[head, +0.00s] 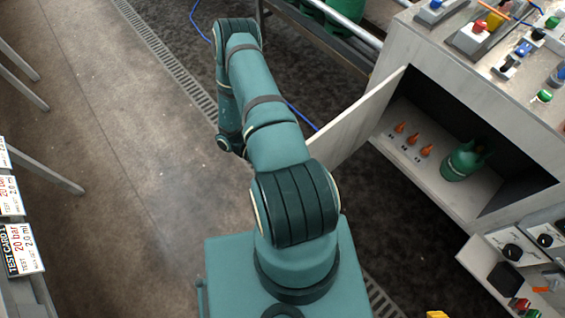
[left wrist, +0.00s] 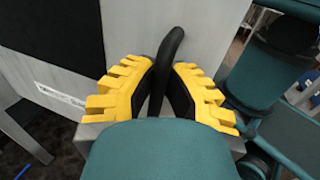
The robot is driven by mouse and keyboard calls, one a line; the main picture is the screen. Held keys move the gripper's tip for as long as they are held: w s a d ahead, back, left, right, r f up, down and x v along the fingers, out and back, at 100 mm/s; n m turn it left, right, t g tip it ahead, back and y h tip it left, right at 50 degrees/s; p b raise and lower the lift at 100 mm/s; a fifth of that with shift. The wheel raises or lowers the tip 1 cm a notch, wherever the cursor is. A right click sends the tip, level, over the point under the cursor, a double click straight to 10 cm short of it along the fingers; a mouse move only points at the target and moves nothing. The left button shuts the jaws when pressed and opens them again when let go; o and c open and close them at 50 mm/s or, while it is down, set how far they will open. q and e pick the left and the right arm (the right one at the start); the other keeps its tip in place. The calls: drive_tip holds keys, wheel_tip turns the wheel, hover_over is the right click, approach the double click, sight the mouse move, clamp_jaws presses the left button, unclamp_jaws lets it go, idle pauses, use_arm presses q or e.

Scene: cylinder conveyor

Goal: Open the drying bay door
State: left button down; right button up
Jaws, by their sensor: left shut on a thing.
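The drying bay door (head: 355,122) is a pale grey panel, swung well out from the grey cabinet (head: 420,48), leaving the bay open. In the left wrist view my left gripper (left wrist: 163,80), with its yellow fingers, is shut on a black door handle (left wrist: 173,45) on a pale grey panel (left wrist: 120,25). In the head view this gripper and the handle are hidden.
Buttons and switches (head: 480,28) cover the cabinet top. A smaller control panel (head: 510,255) is at the lower right. Test cards (head: 22,248) stand at the left edge.

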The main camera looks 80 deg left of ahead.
use_arm(q)
drive_tip(key=shift+s+a, duration=0.2)
drive_tip(key=shift+a, duration=0.2)
use_arm(e)
drive_tip(key=shift+s+a, duration=0.25)
drive_tip(key=shift+a, duration=0.1)
use_arm(q)
drive_tip(key=c, duration=1)
unclamp_jaws()
drive_tip(key=shift+a, duration=0.1)
drive_tip(key=v, duration=1.2)
drive_tip(key=shift+r, duration=0.1)
use_arm(e)
drive_tip(key=shift+r, duration=0.1)
